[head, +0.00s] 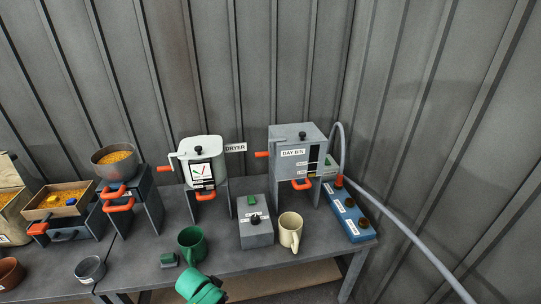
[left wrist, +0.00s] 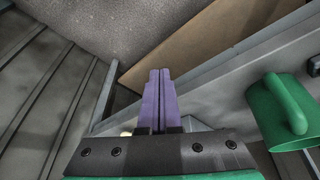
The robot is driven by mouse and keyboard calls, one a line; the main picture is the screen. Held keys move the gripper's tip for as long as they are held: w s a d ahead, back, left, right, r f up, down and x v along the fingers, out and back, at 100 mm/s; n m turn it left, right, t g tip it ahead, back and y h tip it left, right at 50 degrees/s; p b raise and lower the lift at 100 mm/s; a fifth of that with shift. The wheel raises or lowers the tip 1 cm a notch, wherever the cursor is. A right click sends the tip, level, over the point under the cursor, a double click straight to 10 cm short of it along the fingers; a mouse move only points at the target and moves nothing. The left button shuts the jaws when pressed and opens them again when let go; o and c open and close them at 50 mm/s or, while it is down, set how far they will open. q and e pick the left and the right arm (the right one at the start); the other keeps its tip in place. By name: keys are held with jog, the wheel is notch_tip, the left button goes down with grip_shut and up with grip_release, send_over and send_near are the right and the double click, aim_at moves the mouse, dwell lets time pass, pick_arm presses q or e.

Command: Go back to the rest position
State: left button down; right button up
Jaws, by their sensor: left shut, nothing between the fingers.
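My left gripper (left wrist: 161,72) shows in the left wrist view with its two purple fingers together and nothing between them. It is apart from the green mug (left wrist: 283,115), which is at the right of that view. In the head view, a green part at the bottom middle seems to be my left arm, in front of the table's front edge; the fingers cannot be made out there. My right gripper is in neither view.
The grey table (head: 225,262) carries a dryer (head: 203,162), a day bin (head: 298,160), a green mug (head: 192,243), a cream mug (head: 290,230), a grey switch box (head: 255,225) and a blue panel (head: 348,215). A grey hose (head: 400,225) runs down at the right. Corrugated walls stand behind.

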pick_arm(q)
jog(key=s+a+f+n, duration=0.1)
jog(key=s+a+f, duration=0.3)
jog(key=s+f, duration=0.3)
jog(key=s+a+f, duration=0.2)
jog(key=s+f, duration=0.2)
jog(key=s, duration=0.5)
jog(key=s+a+f+n+g+y, duration=0.1)
jog(key=s+f, duration=0.4)
jog(key=s, duration=0.5)
jog(key=s+a+f+g+y, duration=0.1)
jog(key=s+a+f, duration=0.2)
jog(key=s, duration=0.7)
jog(key=shift+a+f+n, duration=0.15)
jog(key=shift+f+n, duration=0.25)
jog(key=shift+f, duration=0.45)
